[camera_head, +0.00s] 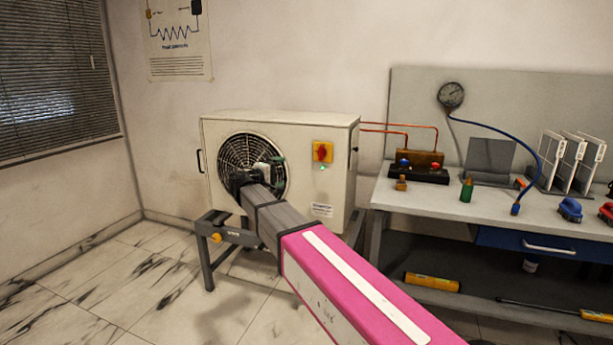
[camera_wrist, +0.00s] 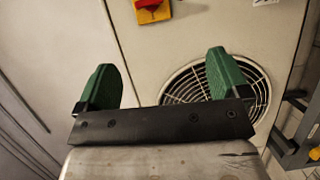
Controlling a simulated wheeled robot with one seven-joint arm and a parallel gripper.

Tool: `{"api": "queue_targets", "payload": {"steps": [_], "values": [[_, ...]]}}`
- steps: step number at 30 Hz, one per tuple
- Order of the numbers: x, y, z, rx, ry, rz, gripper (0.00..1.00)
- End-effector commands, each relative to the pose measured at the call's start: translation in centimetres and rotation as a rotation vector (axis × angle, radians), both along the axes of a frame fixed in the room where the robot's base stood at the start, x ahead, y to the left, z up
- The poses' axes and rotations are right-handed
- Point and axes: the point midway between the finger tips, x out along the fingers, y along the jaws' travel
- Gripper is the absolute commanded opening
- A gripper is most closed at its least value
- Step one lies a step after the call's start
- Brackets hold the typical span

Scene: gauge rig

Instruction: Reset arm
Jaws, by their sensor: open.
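My arm reaches forward from the lower right in the head view. My gripper (camera_head: 268,170) is in front of the fan grille of the white outdoor unit (camera_head: 225,125). In the wrist view my gripper (camera_wrist: 162,85) shows two green fingers spread wide apart, with nothing between them. The unit's white front panel (camera_wrist: 240,25) lies beyond the fingers. The fan grille (camera_wrist: 258,90) shows behind the right-hand finger. A red switch on a yellow plate (camera_head: 322,151) is on the unit's front, and it also shows at the top of the wrist view (camera_wrist: 152,10).
The unit rests on a grey stand (camera_head: 208,265). The marble floor (camera_head: 110,290) at left is clear.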

Motion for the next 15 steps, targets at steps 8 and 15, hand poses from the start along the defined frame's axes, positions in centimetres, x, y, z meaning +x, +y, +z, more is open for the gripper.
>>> {"api": "queue_targets", "payload": {"steps": [8, 15], "values": [[-0.6, -4.1, -4.2, 0.086, 0.078, -0.036, 0.94], [-2.1, -9.7, -10.0, 0.222, 0.186, -0.097, 0.94]]}}
